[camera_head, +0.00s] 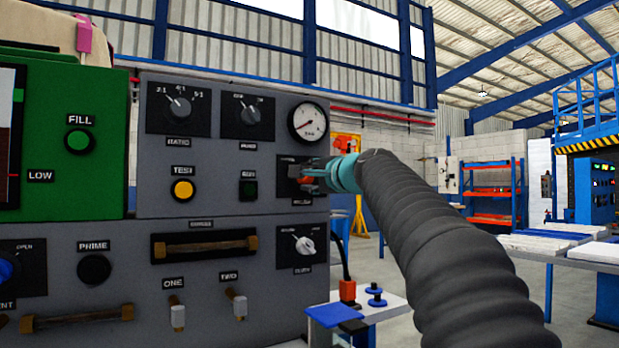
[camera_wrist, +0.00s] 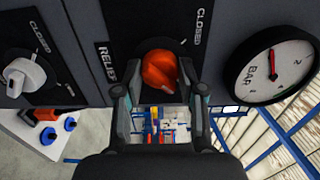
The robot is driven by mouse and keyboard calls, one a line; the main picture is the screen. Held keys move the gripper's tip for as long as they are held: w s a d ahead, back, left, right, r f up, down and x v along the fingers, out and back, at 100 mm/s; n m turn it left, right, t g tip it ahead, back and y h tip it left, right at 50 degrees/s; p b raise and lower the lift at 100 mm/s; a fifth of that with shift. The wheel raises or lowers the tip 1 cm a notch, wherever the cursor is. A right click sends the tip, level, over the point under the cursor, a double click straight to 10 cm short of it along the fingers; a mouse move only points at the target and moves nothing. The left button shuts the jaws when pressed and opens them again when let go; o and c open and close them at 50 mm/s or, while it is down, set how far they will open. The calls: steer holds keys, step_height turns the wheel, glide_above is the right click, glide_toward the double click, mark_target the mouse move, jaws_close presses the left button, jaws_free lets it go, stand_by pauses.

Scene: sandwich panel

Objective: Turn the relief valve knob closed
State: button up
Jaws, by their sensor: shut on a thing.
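The relief valve knob is orange-red (camera_wrist: 159,70) and sits on a black plate marked RELIEF and CLOSED (camera_wrist: 125,25) in the wrist view. In the head view the knob (camera_head: 304,176) is mostly hidden by my gripper (camera_head: 312,173), which reaches it from the right. In the wrist view my gripper's fingers (camera_wrist: 160,92) stand on either side of the knob's near end, and the gripper is shut on it. The knob's pointer direction is hard to tell.
A round pressure gauge (camera_head: 308,122) is just above the relief plate. A white knob (camera_head: 304,245) on a black plate is below. A yellow TEST button (camera_head: 182,190) and a dark green button (camera_head: 248,189) are to the left.

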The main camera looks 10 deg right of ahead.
steer(key=n+b, duration=0.2)
steer(key=n, duration=0.2)
steer(key=shift+f+n, duration=0.15)
steer(key=shift+n, duration=0.25)
steer(key=n+b, duration=0.2)
steer(key=n, duration=0.2)
steer(key=n+b, duration=0.1)
steer(key=n, duration=0.4)
steer(key=shift+n+b, duration=0.7)
steer(key=shift+n, duration=1.3)
steer(key=o, duration=1.1)
steer(key=shift+o, duration=0.2)
